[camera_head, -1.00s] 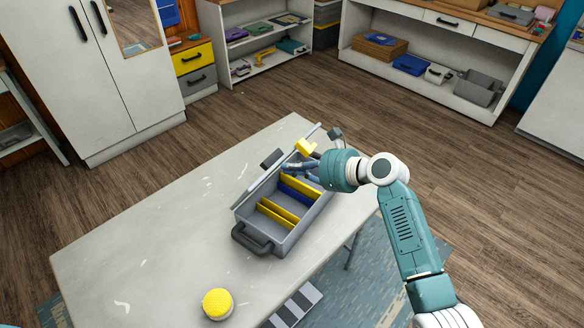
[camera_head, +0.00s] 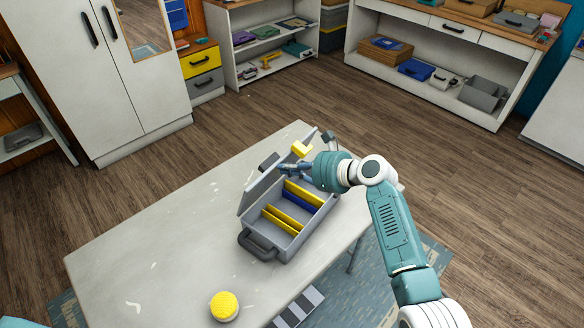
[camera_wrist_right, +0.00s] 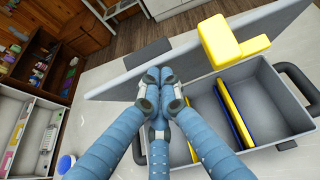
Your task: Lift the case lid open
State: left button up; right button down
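The grey case (camera_head: 292,243) sits on the table with its front handle (camera_head: 258,246) toward the near side. Its lid (camera_head: 262,188) stands raised, tilted up along the left side, with a yellow latch (camera_head: 301,149) on its far part. The latch also shows large in the right wrist view (camera_wrist_right: 222,42). Yellow dividers (camera_head: 283,221) and a blue divider (camera_head: 303,197) stand inside. My right gripper (camera_head: 283,168) reaches over the case; its fingers (camera_wrist_right: 158,80) are closed together at the lid's inner face. Contact is hard to confirm. My left gripper is out of view.
A yellow round object (camera_head: 224,305) stands on the white table (camera_head: 150,255) near its front edge. The table left of the case is clear. Cabinets (camera_head: 105,75) and shelves (camera_head: 270,50) stand beyond the floor.

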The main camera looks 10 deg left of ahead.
jog(key=shift+d+f, duration=0.1)
jog(key=v, duration=1.2)
dwell(0.4)
